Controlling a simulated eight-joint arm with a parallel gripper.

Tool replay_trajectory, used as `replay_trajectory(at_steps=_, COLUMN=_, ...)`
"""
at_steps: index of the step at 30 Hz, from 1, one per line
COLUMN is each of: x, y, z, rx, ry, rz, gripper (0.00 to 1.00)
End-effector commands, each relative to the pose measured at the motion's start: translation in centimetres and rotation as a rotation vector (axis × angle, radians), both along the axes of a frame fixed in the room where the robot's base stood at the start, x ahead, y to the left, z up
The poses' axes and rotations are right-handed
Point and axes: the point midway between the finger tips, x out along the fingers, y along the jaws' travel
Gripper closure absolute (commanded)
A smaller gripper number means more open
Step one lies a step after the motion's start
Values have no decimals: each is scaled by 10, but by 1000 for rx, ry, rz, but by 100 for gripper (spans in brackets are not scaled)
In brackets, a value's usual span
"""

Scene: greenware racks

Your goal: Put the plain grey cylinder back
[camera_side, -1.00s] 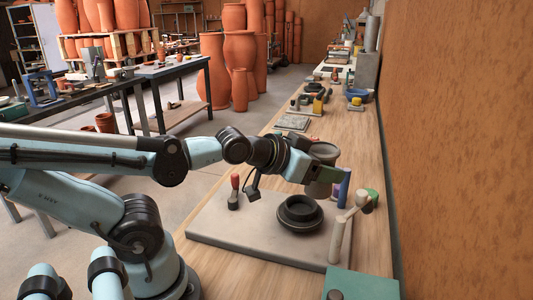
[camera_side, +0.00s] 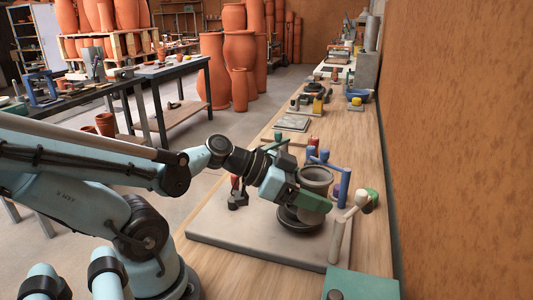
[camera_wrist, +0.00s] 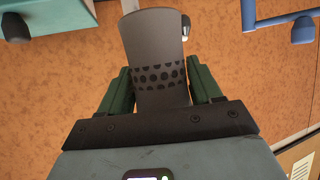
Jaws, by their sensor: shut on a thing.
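My gripper (camera_side: 314,200) is shut on a grey cylinder (camera_side: 315,176), open at the top and roughly upright. In the wrist view the cylinder (camera_wrist: 160,45) stands between the green fingers (camera_wrist: 158,85) and bears a band of dark dots, so it does not look plain. A dark round stand (camera_side: 300,223) with a raised ring sits on the grey board (camera_side: 225,240). The cylinder is above the stand in the side view. A finger hides its lower part, so I cannot tell whether it touches. I make out no other grey cylinder of this kind nearby.
A blue post with an arm (camera_side: 345,188) stands behind the cylinder, and a cream post with an arm (camera_side: 337,242) stands to the right of the stand. A red-handled tool (camera_side: 235,185) is at the left. A teal box (camera_side: 365,287) is in front. The board's front left is clear.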

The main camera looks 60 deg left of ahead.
Motion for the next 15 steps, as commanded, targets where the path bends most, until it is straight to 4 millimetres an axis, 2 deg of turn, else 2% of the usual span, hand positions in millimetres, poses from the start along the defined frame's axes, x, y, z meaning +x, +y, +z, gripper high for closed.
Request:
replay_trajectory(at_steps=7, x=-3, y=-16, z=29, rx=1, ry=-1, rz=-246, gripper=79)
replay_trajectory(at_steps=15, x=-5, y=-21, z=41, rx=1, ry=-2, rz=-326, gripper=79)
